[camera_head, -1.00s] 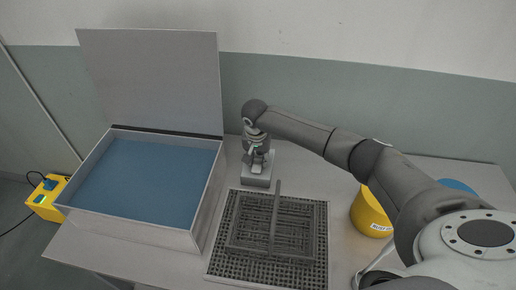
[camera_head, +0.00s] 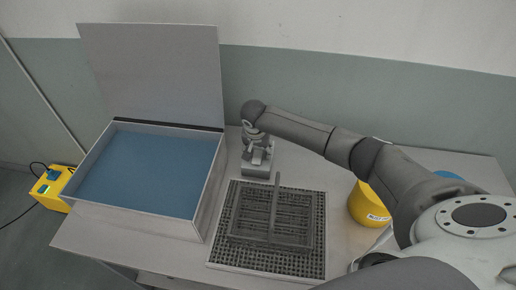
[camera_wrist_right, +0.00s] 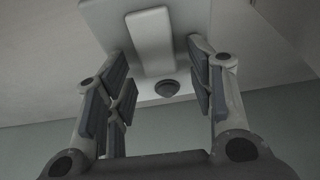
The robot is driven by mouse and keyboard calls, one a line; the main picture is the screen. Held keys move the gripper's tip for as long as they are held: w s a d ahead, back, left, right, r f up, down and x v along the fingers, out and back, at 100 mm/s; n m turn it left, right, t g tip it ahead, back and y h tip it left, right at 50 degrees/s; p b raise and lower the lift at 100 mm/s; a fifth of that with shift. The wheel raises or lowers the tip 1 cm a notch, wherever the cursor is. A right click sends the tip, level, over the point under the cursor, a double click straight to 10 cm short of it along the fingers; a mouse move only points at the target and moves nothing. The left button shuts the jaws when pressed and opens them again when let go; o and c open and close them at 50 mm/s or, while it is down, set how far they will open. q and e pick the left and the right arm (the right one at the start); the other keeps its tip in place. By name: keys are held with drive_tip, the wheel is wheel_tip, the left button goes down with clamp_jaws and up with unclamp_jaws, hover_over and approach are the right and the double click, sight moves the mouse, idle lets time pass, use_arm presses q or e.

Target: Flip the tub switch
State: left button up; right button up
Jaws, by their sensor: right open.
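The tub (camera_head: 206,196) is a pale open box holding blue liquid, with its lid (camera_head: 155,70) raised at the back. A small light grey switch box (camera_head: 257,170) stands on the table just right of the tub. My right gripper (camera_head: 258,150) is at this box and hides part of it. In the right wrist view the switch box (camera_wrist_right: 107,22) shows with a pale raised lever (camera_wrist_right: 149,42) and a dark round knob (camera_wrist_right: 167,88). The open fingers (camera_wrist_right: 158,90) appear on either side of the lever and knob, with nothing gripped. Contact cannot be told. My left gripper is not in view.
A dark wire basket with an upright handle (camera_head: 276,200) sits on a perforated tray (camera_head: 222,250) in front of the switch box. A yellow container (camera_head: 366,207) stands right, under my right arm. A yellow box with cables (camera_head: 52,190) is at far left. A wall stands behind.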

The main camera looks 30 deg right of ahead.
sight(256, 161)
drive_tip(key=v, duration=1.2)
idle(0.3)
